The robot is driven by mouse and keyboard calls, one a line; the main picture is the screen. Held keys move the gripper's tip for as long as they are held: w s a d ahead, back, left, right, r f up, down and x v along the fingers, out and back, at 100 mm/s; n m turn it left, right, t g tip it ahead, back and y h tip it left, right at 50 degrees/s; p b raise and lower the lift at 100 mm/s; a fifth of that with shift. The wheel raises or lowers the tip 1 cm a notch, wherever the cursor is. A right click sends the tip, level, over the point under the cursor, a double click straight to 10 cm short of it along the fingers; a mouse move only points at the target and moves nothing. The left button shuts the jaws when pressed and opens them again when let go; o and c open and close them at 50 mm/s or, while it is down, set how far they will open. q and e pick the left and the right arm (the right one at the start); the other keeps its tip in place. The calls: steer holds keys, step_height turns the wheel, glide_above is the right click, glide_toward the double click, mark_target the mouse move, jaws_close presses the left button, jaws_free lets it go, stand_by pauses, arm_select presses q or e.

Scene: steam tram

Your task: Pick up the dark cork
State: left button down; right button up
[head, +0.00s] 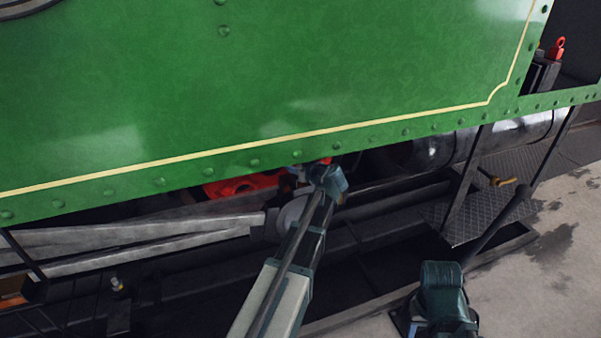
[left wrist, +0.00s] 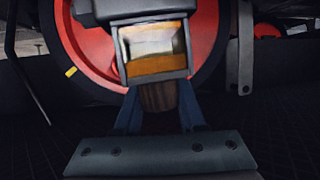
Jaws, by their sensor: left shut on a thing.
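The dark cork (left wrist: 158,97) is a brown cylinder between the blue fingers of my left gripper (left wrist: 158,90) in the left wrist view. The gripper is shut on it. The cork's upper end lies right below a dark box with a lit amber and white window (left wrist: 152,50); I cannot tell whether they touch. In the head view my left gripper (head: 326,176) reaches under the green side panel (head: 270,90), and the cork cannot be made out there.
A red wheel (left wrist: 80,40) stands behind the box, and a grey hanging bar (left wrist: 245,50) is to its right. In the head view, grey rods (head: 140,235) run left of the gripper. A chequered step (head: 480,215) is at the right, with open floor (head: 560,260) beyond.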

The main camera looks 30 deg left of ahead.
arm_select(q)
steer(key=s+d+r+p, duration=0.1)
steer(key=d+r+p, duration=0.1)
steer(key=d, duration=0.6)
steer(key=s+d+r+p, duration=0.2)
steer(key=d+r+p, duration=0.1)
steer(key=d, duration=0.4)
steer(key=shift+d, duration=0.4)
